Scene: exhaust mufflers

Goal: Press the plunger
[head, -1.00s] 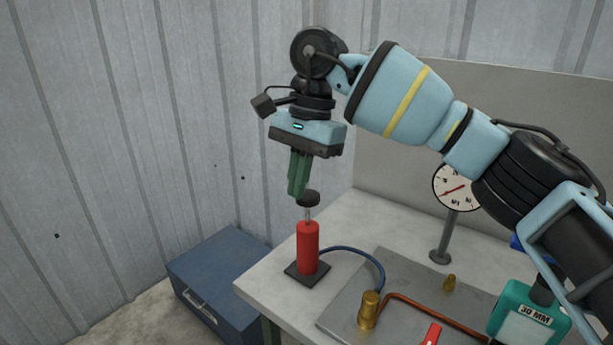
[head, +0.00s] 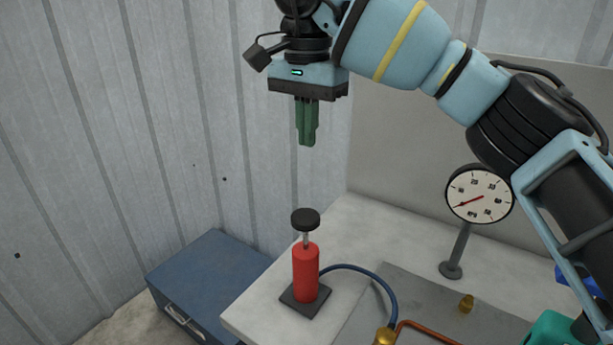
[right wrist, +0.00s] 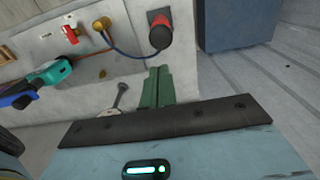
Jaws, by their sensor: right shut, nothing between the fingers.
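The plunger is a black round knob (head: 305,219) on a thin metal rod, rising from a red cylinder (head: 306,272) that stands upright on a dark square base at the table's left corner. The rod shows between knob and cylinder. The plunger also shows from above in the right wrist view (right wrist: 159,36). My right gripper (head: 307,143) points down with its green fingers together and empty. It hangs above the knob, with a clear gap between them. Its fingers also show in the right wrist view (right wrist: 158,70). My left gripper is not in view.
A blue hose (head: 365,274) runs from the cylinder to a brass fitting (head: 385,337) on a metal plate. A dial gauge (head: 479,194) stands behind on the table. A blue chest (head: 212,286) is on the floor at left. Air around the knob is clear.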

